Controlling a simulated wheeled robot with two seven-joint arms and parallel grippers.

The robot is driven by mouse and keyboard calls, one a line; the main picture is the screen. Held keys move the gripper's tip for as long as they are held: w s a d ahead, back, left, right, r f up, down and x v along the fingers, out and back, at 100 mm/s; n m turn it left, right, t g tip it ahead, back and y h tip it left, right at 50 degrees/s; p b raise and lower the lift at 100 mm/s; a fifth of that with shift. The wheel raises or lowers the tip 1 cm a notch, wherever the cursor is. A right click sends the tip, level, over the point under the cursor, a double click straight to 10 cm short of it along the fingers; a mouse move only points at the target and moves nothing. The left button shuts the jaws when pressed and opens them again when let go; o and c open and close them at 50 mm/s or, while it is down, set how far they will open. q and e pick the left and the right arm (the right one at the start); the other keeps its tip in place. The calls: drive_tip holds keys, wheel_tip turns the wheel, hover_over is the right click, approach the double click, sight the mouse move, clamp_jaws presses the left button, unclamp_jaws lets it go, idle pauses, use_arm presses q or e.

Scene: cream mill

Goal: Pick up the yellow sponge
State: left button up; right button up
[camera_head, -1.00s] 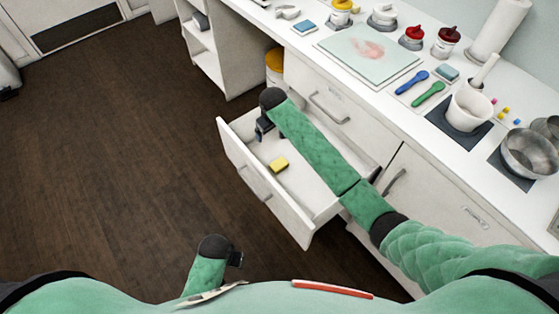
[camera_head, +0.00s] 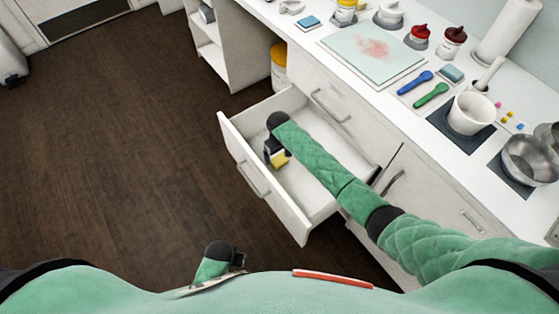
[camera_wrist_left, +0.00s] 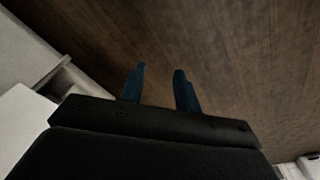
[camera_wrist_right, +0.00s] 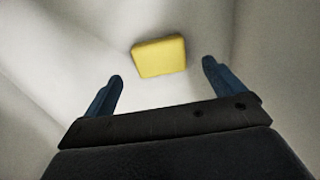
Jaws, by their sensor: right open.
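The yellow sponge (camera_head: 280,160) lies in the open white drawer (camera_head: 318,192), partly hidden by my right gripper in the head view. In the right wrist view the sponge (camera_wrist_right: 159,57) lies flat on the drawer floor, ahead of and between the fingertips. My right gripper (camera_head: 274,157) is inside the drawer, close to the sponge. Its two blue fingers (camera_wrist_right: 162,72) are open and apart, with nothing between them. My left gripper (camera_wrist_left: 158,72) is open and empty over the dark wood floor, outside the drawer; in the head view it shows low down (camera_head: 238,262).
The drawer front (camera_head: 262,178) and side walls enclose my right gripper. A blue sponge (camera_head: 308,22) is also there. The floor at left is clear.

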sight(279, 160)
wheel_tip(279, 160, down, 3)
drive_tip(key=shift+s+r+p, duration=0.1)
drive_tip(key=shift+p, duration=0.25)
drive_tip(key=shift+f, duration=0.55)
use_arm(q)
drive_tip(key=f, duration=0.1)
drive_tip(key=s+f, duration=0.1)
drive_tip(key=f, duration=0.1)
drive_tip(key=a+f, duration=0.1)
drive_tip(key=shift+s+f, duration=0.2)
drive_tip(key=shift+s, duration=0.1)
use_arm(e)
drive_tip(key=shift+d, duration=0.1)
drive_tip(key=shift+c, duration=0.4)
use_arm(q)
drive_tip(key=shift+d, duration=0.1)
use_arm(e)
drive_tip(key=c, duration=1)
